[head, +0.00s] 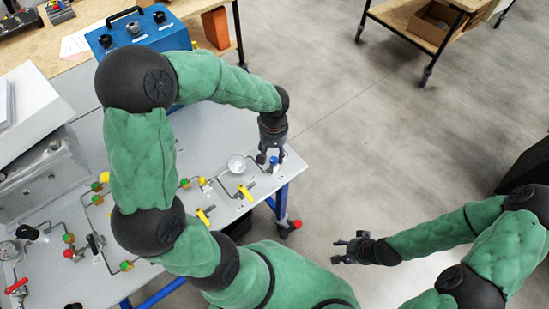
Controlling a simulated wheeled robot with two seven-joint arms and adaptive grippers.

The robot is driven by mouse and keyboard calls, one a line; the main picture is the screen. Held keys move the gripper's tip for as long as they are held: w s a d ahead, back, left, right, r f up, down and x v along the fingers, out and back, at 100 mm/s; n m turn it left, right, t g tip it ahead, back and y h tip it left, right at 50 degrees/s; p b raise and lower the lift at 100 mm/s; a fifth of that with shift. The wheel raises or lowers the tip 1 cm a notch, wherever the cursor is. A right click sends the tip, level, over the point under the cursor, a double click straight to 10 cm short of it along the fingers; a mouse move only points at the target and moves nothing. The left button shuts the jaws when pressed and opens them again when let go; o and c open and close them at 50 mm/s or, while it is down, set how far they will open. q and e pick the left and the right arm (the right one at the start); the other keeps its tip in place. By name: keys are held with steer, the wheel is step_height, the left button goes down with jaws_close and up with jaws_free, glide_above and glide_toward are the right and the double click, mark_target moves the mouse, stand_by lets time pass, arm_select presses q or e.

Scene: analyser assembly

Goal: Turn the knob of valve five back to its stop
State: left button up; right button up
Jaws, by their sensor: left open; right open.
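My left gripper (270,158) points down at the right end of the grey panel table (225,140). Its fingers are open around or just above a small fitting with a blue and white knob (276,163); whether they touch it I cannot tell. No valve number is legible, so I cannot tell which valve is number five. Yellow-handled valves (246,191) and (205,215) sit on the thin pipework nearby. My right gripper (339,250) is open and empty over the floor, right of the table. My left arm hides part of the panel.
A round clear gauge (236,164) stands just left of the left gripper. A blue case (145,35) sits on a wooden bench behind. Red-handled parts (17,286) and several valves lie at lower left. The floor to the right is clear up to a wheeled cart (440,20).

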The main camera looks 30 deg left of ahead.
mark_target(274, 159)
arm_select(q)
step_height(274, 159, down, 5)
steer(key=shift+b, duration=0.55)
jaws_close()
